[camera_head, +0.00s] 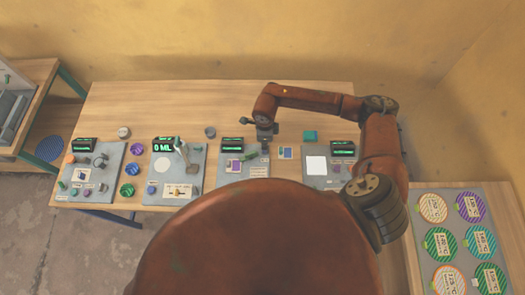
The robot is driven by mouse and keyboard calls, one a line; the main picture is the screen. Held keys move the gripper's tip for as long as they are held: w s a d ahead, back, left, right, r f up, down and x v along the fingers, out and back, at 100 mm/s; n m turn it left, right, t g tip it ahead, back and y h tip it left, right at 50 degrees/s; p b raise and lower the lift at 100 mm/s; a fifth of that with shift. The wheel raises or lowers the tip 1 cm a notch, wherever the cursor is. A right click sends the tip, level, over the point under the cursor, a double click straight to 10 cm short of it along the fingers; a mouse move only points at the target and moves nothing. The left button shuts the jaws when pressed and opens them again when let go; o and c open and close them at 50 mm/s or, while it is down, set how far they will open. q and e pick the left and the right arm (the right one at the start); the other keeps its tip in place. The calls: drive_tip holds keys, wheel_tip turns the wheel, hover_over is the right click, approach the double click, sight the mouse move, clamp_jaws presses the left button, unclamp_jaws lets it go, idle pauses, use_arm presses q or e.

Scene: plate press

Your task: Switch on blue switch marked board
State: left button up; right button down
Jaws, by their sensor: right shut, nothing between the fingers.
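My right arm reaches in from the right, over the table. My right gripper (265,146) is shut and empty, pointing down at the right part of the third grey board (232,163). A similar white plate with blue (84,175) is on the leftmost board (108,176). I cannot read which board is marked. My left gripper is not in view.
A wooden table (225,97) carries several grey boards with green displays, one reading "0 ML" (166,145). Striped discs (433,207) lie on the right table. My round body hides the front centre.

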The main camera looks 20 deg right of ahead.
wheel_tip(320, 180, up, 7)
drive_tip(key=p, duration=0.3)
drive_tip(key=shift+f, duration=0.2)
idle(0.3)
drive_tip(key=shift+s+a, duration=0.1)
